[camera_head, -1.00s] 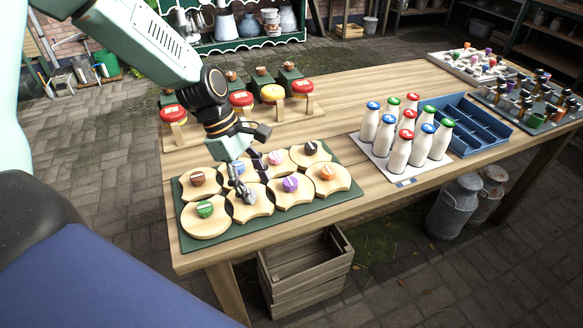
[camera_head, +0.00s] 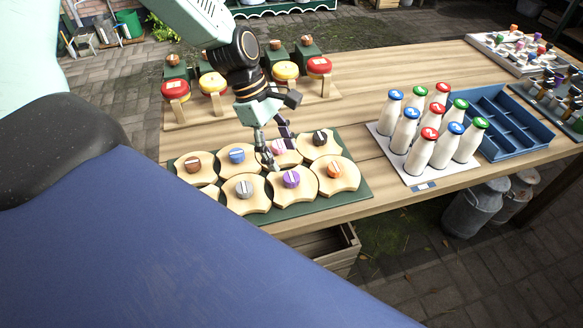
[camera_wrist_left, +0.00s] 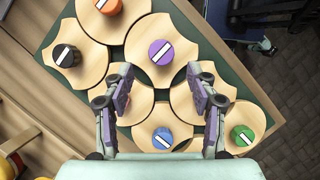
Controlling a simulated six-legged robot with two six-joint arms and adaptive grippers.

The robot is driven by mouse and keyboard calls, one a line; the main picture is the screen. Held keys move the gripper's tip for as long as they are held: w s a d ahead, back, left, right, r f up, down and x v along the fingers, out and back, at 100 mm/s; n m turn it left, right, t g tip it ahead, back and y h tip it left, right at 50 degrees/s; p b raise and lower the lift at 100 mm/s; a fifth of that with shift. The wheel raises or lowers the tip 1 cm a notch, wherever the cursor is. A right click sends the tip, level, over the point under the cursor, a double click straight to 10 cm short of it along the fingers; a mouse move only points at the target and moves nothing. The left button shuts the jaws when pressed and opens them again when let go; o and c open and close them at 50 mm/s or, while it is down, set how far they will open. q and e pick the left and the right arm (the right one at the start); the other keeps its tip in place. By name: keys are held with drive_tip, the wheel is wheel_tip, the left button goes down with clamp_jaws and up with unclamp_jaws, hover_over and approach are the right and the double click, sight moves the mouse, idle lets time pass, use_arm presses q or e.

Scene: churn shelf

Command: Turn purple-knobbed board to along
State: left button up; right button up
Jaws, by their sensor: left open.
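The purple-knobbed board (camera_head: 298,193) is a pale wooden piece with a purple knob (camera_head: 291,179) bearing a white stripe. It lies in the front row on a green base (camera_head: 352,185), between the grey-knobbed board (camera_head: 244,201) and the orange-knobbed board (camera_head: 341,178). My left gripper (camera_head: 279,151) is open and empty above the boards, just behind the purple knob. In the left wrist view the purple knob (camera_wrist_left: 161,52) lies just beyond the gap between my fingertips (camera_wrist_left: 161,76), its stripe diagonal. The fingers partly hide the pink and grey knobs. My right gripper is not in view.
Black (camera_head: 320,138), blue (camera_head: 237,155) and brown (camera_head: 193,164) knobs stand close around. The green knob (camera_wrist_left: 243,135) shows in the left wrist view. Red and yellow topped stands (camera_head: 285,71) are behind; milk bottles (camera_head: 422,150) and a blue crate (camera_head: 502,135) stand right.

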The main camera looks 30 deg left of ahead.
sight(291, 177)
use_arm(q)
drive_tip(key=b+x, duration=0.2)
drive_tip(key=x, duration=0.2)
drive_tip(key=shift+s+f, duration=0.15)
drive_tip(key=shift+f, duration=0.2)
drive_tip(key=shift+d+f+b, duration=0.3)
drive_tip(key=shift+d+f, duration=0.15)
drive_tip(key=shift+f, duration=0.1)
drive_tip(key=shift+a, duration=0.1)
drive_tip(key=shift+a, duration=0.1)
drive_tip(key=shift+d, duration=0.25)
drive_tip(key=c, duration=0.4)
drive_tip(key=shift+a, duration=0.1)
drive_tip(key=c, duration=0.8)
